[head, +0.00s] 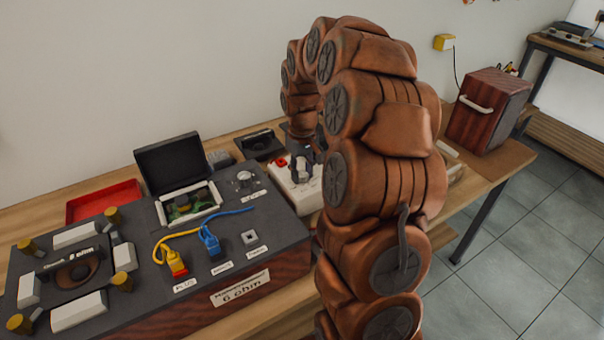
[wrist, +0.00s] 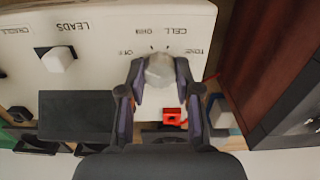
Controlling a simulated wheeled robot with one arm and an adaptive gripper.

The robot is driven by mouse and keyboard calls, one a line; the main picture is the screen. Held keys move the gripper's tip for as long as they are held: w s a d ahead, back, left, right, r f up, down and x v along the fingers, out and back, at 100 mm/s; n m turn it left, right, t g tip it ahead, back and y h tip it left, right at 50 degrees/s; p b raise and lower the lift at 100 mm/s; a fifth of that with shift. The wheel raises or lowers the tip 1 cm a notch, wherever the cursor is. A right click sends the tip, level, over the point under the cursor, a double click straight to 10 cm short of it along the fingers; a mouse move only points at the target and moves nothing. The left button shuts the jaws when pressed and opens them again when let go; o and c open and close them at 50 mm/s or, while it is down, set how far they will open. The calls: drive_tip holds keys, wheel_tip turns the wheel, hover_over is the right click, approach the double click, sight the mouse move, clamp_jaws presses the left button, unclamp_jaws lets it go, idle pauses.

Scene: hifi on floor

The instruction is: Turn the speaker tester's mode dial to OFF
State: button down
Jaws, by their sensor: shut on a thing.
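The speaker tester is a white box (wrist: 100,30), seen upside down in the wrist view; it also shows in the head view (head: 311,198), partly behind my arm. Its mode dial (wrist: 160,74) is a pale grey knob. The printed words around it read OFF, OHM, CELL and TONE, with OFF at the picture's left and TONE at its right. My gripper (wrist: 160,68) has a finger on each side of the dial and is shut on it. It also shows small in the head view (head: 303,168). I cannot tell which word the dial's pointer faces.
A red part (wrist: 172,116) sits close to the right finger. A white knob (wrist: 58,59) by LEADS is left of the dial. A dark wood box (head: 240,270) marked 6 ohm stands left of the tester. A red tray (head: 103,200) lies farther left.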

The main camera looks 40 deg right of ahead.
sight(302, 173)
drive_tip(key=shift+n, duration=0.4)
drive_tip(key=c, duration=0.8)
unclamp_jaws()
wheel_tip(302, 173, up, 12)
idle(0.5)
